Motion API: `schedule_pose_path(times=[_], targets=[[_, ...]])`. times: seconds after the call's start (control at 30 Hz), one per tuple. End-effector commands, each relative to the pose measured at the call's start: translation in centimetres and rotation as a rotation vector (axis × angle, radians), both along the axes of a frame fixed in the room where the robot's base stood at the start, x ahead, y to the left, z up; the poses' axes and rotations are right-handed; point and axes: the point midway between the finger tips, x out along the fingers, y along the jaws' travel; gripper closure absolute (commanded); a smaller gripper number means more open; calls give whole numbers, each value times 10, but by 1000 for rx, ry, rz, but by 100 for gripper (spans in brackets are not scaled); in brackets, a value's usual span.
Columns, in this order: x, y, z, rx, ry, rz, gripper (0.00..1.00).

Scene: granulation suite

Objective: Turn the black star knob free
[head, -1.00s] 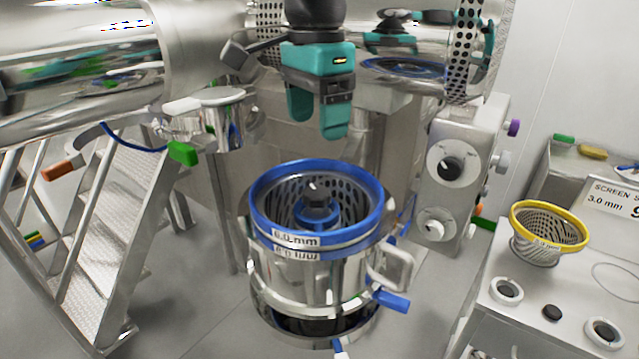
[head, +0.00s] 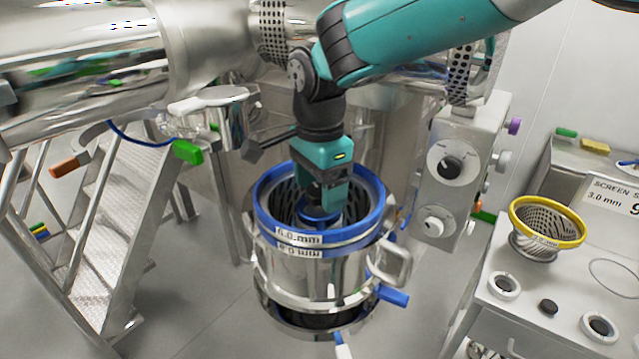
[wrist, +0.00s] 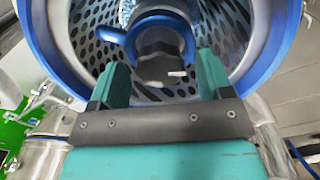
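The black star knob (wrist: 160,58) sits at the centre of the perforated screen basket, on a blue hub (wrist: 150,22), in the wrist view. In the head view my gripper hides it. The basket has a blue rim (head: 375,222) labelled 6.0 mm and sits in the steel housing (head: 300,268). My gripper (head: 321,200) points down inside the basket, over the hub. In the wrist view its two teal fingers stand apart on either side of the knob. A gap shows on both sides, and whether the fingertips reach down beside the knob is hard to tell.
The basket rim and wall surround my gripper closely. A cart (head: 508,318) at the right carries a yellow-rimmed screen (head: 548,207) and a small black knob (head: 547,306). A control box (head: 445,190) with dials stands behind, right. Steel steps (head: 95,250) stand left.

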Motion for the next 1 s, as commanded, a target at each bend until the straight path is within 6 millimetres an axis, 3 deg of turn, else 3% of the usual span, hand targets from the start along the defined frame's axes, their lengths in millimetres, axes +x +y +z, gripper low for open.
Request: schedule_pose_path(times=[0.03,0.2,0.57,1.0], targets=[[0,0,0,0,0,0,39],[0,0,0,0,0,0,75],[0,0,1,-1,1,50,75],[1,0,2,-1,1,384,75]])
